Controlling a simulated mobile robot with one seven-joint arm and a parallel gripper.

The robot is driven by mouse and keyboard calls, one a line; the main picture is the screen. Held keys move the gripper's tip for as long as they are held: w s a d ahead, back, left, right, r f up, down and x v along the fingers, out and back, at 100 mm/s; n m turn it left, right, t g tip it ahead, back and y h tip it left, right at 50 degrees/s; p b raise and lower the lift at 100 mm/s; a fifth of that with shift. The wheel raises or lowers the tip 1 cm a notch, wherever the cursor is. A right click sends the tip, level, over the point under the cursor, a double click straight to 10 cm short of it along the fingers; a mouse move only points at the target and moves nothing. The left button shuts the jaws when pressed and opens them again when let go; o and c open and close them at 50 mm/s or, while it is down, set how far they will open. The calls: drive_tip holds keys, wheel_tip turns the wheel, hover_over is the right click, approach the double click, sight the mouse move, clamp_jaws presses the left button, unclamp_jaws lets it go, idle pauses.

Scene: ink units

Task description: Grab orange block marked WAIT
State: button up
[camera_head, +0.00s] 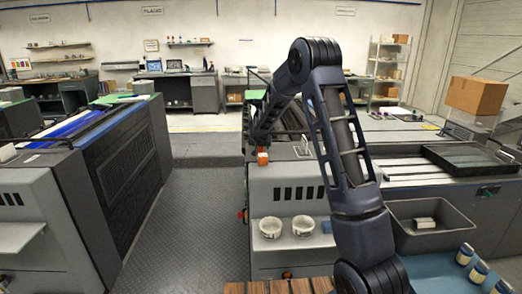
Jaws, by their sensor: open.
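A small orange block (263,158) with a pale upper part stands at the left front edge of the grey machine's top, near the picture's middle. Any marking on it is too small to read. My dark arm rises from the lower right, bends at the top and reaches down behind to the block. My gripper (262,144) is at the arm's far end, just above the block, small and dark in this view. It is open. Whether its fingers are beside or touching the block cannot be told.
Two white cups (287,227) stand on the machine's front ledge. A grey bin (455,238) holds a pale item at the right. Several blue-labelled jars (478,270) stand at lower right. A cardboard box (476,95) sits at far right. The floor aisle (195,230) is clear.

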drive_tip(key=c, duration=1.1)
drive_tip(key=shift+r, duration=0.1)
